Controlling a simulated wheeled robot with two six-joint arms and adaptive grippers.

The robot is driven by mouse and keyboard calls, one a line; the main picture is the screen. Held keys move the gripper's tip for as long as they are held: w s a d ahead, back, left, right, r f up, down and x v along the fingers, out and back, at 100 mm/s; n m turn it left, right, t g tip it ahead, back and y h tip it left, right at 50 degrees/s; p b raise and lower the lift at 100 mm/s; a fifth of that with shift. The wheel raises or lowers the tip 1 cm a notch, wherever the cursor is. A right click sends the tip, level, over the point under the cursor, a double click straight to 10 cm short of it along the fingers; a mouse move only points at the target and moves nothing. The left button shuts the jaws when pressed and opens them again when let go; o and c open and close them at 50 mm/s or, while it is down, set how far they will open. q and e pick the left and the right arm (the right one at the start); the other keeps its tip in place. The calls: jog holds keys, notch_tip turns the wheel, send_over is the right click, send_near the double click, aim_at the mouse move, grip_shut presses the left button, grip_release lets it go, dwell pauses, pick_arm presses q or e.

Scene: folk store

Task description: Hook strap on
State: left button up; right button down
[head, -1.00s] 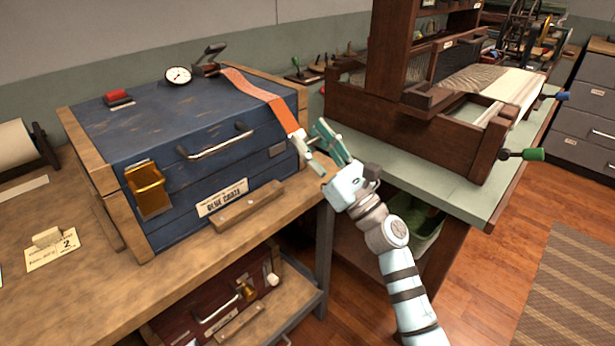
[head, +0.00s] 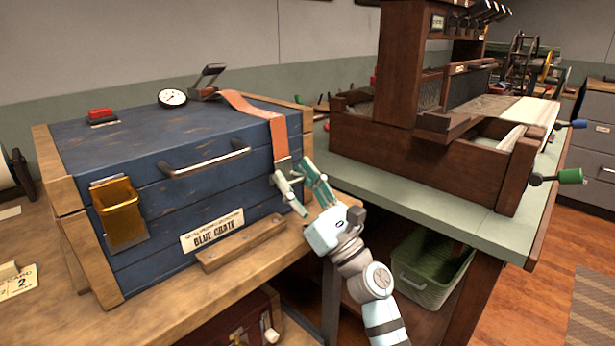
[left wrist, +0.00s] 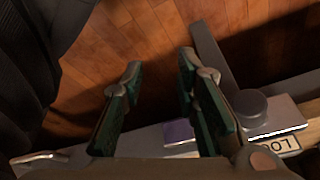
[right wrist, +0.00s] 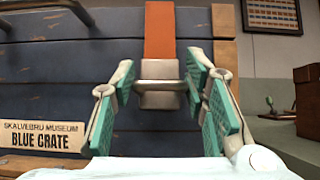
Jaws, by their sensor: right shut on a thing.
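The orange strap (head: 255,104) runs from a dark ratchet (head: 208,80) on top of the blue crate (head: 150,175) over its front edge near the right side. It hangs down the front, and its orange band (right wrist: 159,30) ends in a grey metal end piece (right wrist: 160,88) in the right wrist view. My right gripper (head: 298,178) is shut on that end piece, close to the crate's front. Whether the piece touches a catch behind it is hidden. My left gripper (left wrist: 155,80) is open and empty above the floor, seen only in its wrist view.
A brass holder (head: 120,212), a handle (head: 208,160) and a wooden ledge (head: 242,243) are on the crate's front. A gauge (head: 172,98) and red button (head: 102,115) are on top. A green-topped table (head: 440,215) with a wooden loom stands right.

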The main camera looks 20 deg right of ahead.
pick_arm(q)
jog(key=shift+w+a, duration=0.1)
jog(key=shift+w, duration=0.3)
pick_arm(e)
jog(key=shift+w+a+f, duration=0.35)
jog(key=shift+w+f, duration=0.1)
jog(key=shift+f, duration=0.15)
jog(key=c, duration=1.2)
grip_release()
jog(key=shift+w+a, duration=0.15)
jog(key=shift+s+d, duration=0.2)
pick_arm(q)
jog(key=shift+a, duration=0.1)
pick_arm(e)
jog(key=v, duration=1.1)
jog(key=shift+s+d+f, duration=0.1)
jog(key=shift+s+f, duration=0.05)
jog(key=shift+s, duration=0.1)
